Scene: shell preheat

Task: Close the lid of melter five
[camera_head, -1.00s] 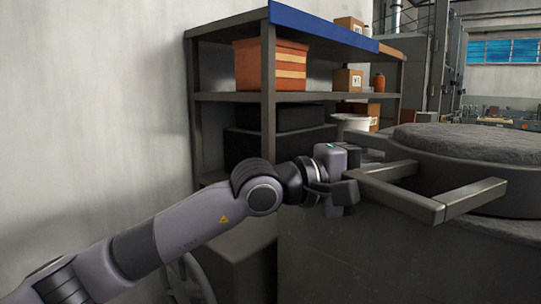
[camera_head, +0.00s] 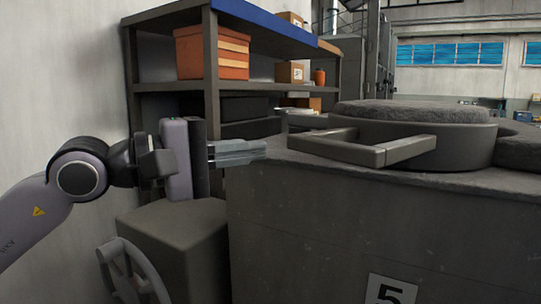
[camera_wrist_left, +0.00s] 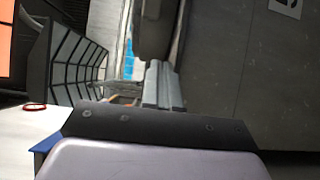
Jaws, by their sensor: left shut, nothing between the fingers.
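Melter five (camera_head: 320,220) is a large dark grey box with a number 5 plate (camera_head: 390,291) on its front. The number plate also shows in the left wrist view (camera_wrist_left: 288,5). Its thick round lid (camera_head: 440,141) has a rough grey top and lies on the melter's top at the right. A square-bar handle (camera_head: 350,151) sticks out from the lid to the left and front. My left gripper (camera_head: 262,149) is shut and empty, left of the handle and apart from it, by the melter's top left corner. Its fingers also show in the left wrist view (camera_wrist_left: 157,66). My right gripper is not in view.
A second rough grey round surface (camera_head: 520,150) shows partly behind the lid at the right. A shelf (camera_head: 214,70) with an orange crate (camera_head: 212,53) stands behind my left arm. A grey box (camera_head: 178,240) and a handwheel (camera_head: 130,270) are below it.

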